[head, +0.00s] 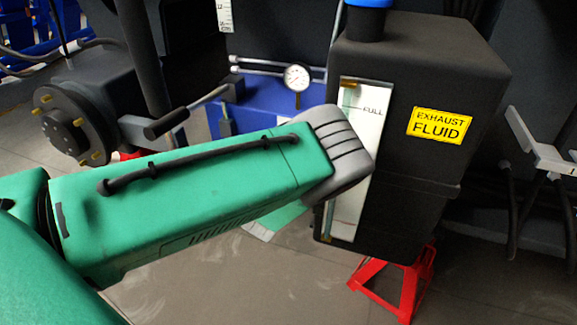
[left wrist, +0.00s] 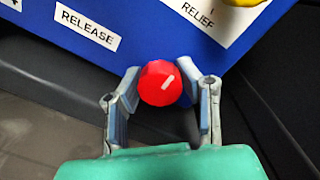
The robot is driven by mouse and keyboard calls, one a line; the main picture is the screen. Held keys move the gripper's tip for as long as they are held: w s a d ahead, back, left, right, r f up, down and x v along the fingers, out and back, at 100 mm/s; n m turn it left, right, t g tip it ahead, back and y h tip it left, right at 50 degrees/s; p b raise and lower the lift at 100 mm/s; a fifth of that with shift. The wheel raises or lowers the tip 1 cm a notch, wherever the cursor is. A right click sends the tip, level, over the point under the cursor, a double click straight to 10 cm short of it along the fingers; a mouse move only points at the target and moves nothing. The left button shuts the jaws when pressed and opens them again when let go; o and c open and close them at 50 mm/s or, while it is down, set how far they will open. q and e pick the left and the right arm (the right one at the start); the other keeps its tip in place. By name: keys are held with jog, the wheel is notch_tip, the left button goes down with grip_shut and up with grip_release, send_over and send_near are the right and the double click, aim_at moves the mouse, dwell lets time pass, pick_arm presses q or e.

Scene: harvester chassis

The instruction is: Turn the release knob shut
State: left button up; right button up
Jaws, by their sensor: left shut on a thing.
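The red release knob (left wrist: 158,88) shows in the left wrist view, on the blue panel (left wrist: 110,65) below the RELEASE label (left wrist: 87,27). Its white mark slants toward the upper right. My left gripper (left wrist: 158,76) is around the knob, one grey-blue finger on each side, and is shut on it. In the head view my green left arm covers the knob and the fingers. My right gripper is in neither view.
A black EXHAUST FLUID tank (head: 420,80) on a red stand (head: 405,285) is close right of my arm. A gauge (head: 297,78) stands at the blue unit (head: 262,105). A wheel hub (head: 72,125) is at left. A yellow part (left wrist: 242,3) sits by the RELIEF label.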

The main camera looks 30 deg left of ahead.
pick_arm(q)
jog(key=shift+s+d+f, duration=0.2)
jog(key=shift+d+f, duration=0.05)
jog(key=shift+f, duration=0.2)
jog(key=o, duration=1.2)
jog(key=shift+c, duration=0.2)
jog(key=shift+w+r, duration=0.1)
jog(key=shift+a+r, duration=0.1)
jog(key=shift+r, duration=0.05)
jog(key=v, duration=1.2)
